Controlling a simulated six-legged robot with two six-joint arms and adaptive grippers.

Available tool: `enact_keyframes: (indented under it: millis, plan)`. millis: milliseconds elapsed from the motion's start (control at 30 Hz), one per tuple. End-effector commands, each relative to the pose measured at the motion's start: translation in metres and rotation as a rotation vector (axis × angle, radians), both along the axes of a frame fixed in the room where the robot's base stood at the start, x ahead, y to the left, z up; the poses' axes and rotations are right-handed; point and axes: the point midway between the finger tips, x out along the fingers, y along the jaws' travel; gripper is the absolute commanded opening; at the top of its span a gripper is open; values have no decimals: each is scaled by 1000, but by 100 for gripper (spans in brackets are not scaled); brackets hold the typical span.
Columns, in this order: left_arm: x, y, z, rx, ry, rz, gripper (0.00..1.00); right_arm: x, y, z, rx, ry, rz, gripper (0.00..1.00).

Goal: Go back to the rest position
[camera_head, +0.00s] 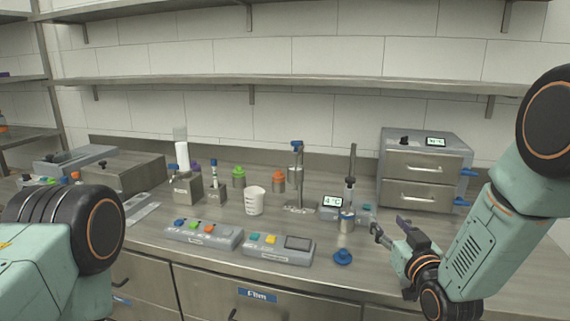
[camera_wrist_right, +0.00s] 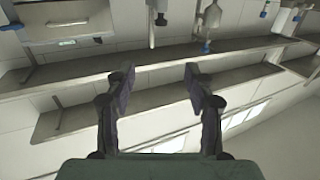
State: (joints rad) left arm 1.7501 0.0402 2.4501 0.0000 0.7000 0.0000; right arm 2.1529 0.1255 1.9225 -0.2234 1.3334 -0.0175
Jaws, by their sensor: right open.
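Control boxes with coloured buttons (camera_head: 203,234) sit along the counter front. A blue lid (camera_head: 343,257) lies near the edge. A white measuring cup (camera_head: 254,201) stands mid-counter. A grey drawer unit (camera_head: 424,168) stands at right. Shelves (camera_head: 300,80) run above.

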Motion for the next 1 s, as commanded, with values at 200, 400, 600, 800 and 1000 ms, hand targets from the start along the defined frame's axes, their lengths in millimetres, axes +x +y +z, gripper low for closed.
enact_keyframes:
  millis: [200, 400, 600, 800, 1000]
  plan:
    - [0, 0, 0, 0, 0, 0, 40, -4, -2, -23, 1, 100, -13, 54]
    - [0, 0, -1, 0, 0, 0, 40, -34, -3, -76, 6, 304, -37, 54]
    - [0, 0, -6, 0, 0, 0, 40, -87, -2, -145, 7, 540, -56, 54]
    - [0, 0, -14, 0, 0, 0, 40, -183, 1, -228, 4, 864, -79, 54]
    - [0, 0, -23, 0, 0, 0, 40, -301, 3, -290, -11, 1195, -102, 54]
